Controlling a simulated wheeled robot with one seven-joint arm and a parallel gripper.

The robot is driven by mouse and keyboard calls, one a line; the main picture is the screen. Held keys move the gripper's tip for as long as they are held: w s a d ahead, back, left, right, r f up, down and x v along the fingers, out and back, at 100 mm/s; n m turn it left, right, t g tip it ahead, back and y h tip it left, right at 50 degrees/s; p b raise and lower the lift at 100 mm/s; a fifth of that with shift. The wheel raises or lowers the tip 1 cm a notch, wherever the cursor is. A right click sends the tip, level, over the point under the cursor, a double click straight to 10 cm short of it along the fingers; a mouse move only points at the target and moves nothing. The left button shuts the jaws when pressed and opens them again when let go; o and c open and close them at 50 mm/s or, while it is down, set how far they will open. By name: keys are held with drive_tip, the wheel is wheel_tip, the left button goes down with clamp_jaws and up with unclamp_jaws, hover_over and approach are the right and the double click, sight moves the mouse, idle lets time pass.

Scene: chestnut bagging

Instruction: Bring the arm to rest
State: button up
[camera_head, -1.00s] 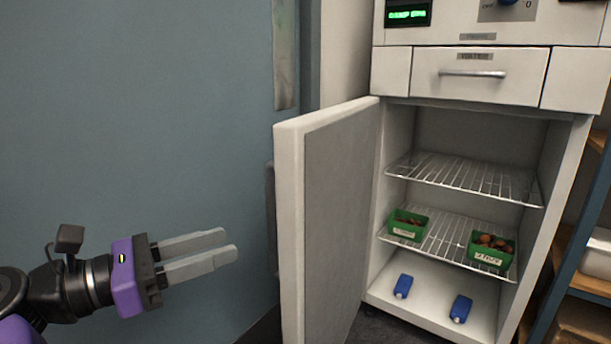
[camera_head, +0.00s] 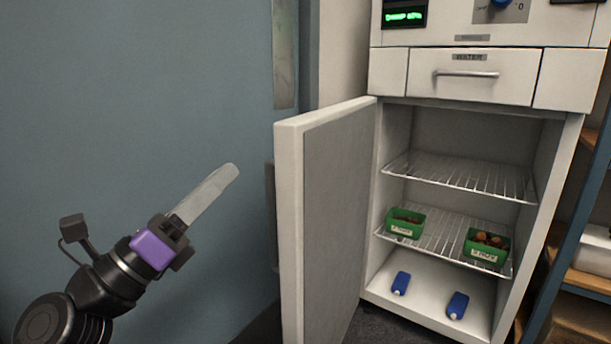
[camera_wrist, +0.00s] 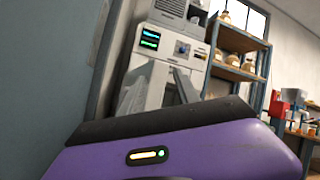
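My gripper (camera_head: 226,173) is on the left in the head view, in front of the blue-grey wall. It points up and to the right, left of the open white door, with its fingers seen nearly edge-on as one. In the wrist view its two grey fingers (camera_wrist: 167,80) stand apart with nothing between them, so it is open and empty. The purple gripper body fills the bottom of that view.
The cabinet's open door (camera_head: 325,215) stands right of my gripper. Inside are wire shelves, two green boxes (camera_head: 405,223) (camera_head: 488,246) of brown chestnuts, and two blue items (camera_head: 401,284) (camera_head: 457,305) on the floor. Shelving (camera_head: 590,225) stands far right. Room before the wall is clear.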

drive_tip(key=s+d+f+m+t+y, duration=0.2)
drive_tip(key=s+d+f+m+y, duration=0.35)
drive_tip(key=f+m+y, duration=0.4)
drive_tip(key=s+d+f+m+t+y, duration=0.1)
drive_tip(key=s+d+f+m+y, duration=0.5)
drive_tip(key=m, duration=0.6)
drive_tip(key=s+d+f+m+t+y, duration=0.2)
drive_tip(key=s+d+f+m+y, duration=0.2)
drive_tip(key=d+f+m+y, duration=0.6)
drive_tip(key=s+d+f+m+g+h, duration=0.1)
drive_tip(key=s+d+f+g+h, duration=0.25)
drive_tip(key=s, duration=0.55)
drive_tip(key=s+d+f+g+h, duration=0.2)
drive_tip(key=s+d+f+h, duration=0.15)
drive_tip(key=s, duration=0.45)
drive_tip(key=s+d+f+m+g+h, duration=0.1)
drive_tip(key=s+d+f+g+h, duration=0.2)
drive_tip(key=s, duration=0.6)
wheel_tip(320, 180, up, 32)
drive_tip(key=d+p, duration=0.1)
drive_tip(key=p, duration=3)
drive_tip(key=shift+f+t+y, duration=0.2)
drive_tip(key=shift+t+y, duration=0.15)
drive_tip(key=shift+t, duration=0.1)
